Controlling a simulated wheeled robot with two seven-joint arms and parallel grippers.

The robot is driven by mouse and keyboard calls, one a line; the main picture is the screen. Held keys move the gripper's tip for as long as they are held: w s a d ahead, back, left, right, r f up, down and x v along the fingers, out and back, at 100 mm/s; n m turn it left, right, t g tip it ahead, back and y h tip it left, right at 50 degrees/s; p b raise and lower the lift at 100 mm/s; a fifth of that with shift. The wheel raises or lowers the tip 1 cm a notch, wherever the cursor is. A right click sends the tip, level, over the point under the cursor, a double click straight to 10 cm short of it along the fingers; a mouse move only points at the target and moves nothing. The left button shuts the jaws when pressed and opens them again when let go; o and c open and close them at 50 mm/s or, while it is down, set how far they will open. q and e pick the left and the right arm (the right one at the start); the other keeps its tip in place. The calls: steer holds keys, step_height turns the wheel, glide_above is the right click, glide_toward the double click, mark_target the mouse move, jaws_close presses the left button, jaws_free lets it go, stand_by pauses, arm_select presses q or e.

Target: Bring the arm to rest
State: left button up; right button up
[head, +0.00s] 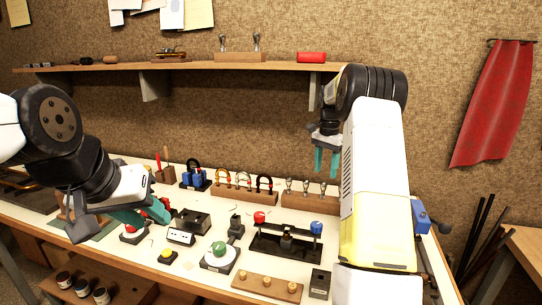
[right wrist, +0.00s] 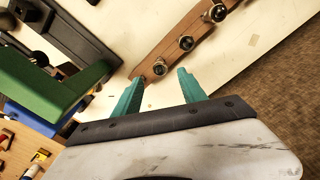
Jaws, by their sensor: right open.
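My right gripper (head: 327,162) has teal fingers. In the head view it hangs pointing down in front of the back wall, above the rear of the bench. The right wrist view shows its two fingers apart with nothing between them (right wrist: 160,86). My left gripper (head: 146,212) reaches in low over the left part of the bench, close to a red-topped round device (head: 130,231). Its teal fingers are seen at a slant, so their gap is unclear. The white workbench (head: 190,274) lies beneath both grippers.
Wooden racks of padlock-like pieces (head: 243,194) and metal-topped tools (head: 307,199) line the bench's back. A black tray with red and blue knobs (head: 286,243) and a green-domed device (head: 219,256) stand in front. A shelf (head: 190,66) spans the wall above.

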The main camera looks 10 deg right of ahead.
steer(key=s+a+r+n+t, duration=0.2)
steer(key=s+a+r+n, duration=0.1)
steer(key=s+a+r, duration=0.4)
steer(key=s+a+r+n+t, duration=0.1)
steer(key=s+a+r+n, duration=0.25)
steer(key=s+r, duration=0.45)
steer(key=s+a+f+n+t+y, duration=0.1)
steer(key=s+a, duration=0.3)
steer(key=s, duration=0.6)
steer(key=s+a+f+n+t+y, duration=0.1)
steer(key=s+a+n, duration=0.3)
steer(key=s, duration=0.6)
steer(key=shift+s+a+f+n+t, duration=0.3)
steer(key=shift+f+t, duration=0.3)
steer(key=shift+f, duration=0.25)
steer(key=shift+o, duration=0.3)
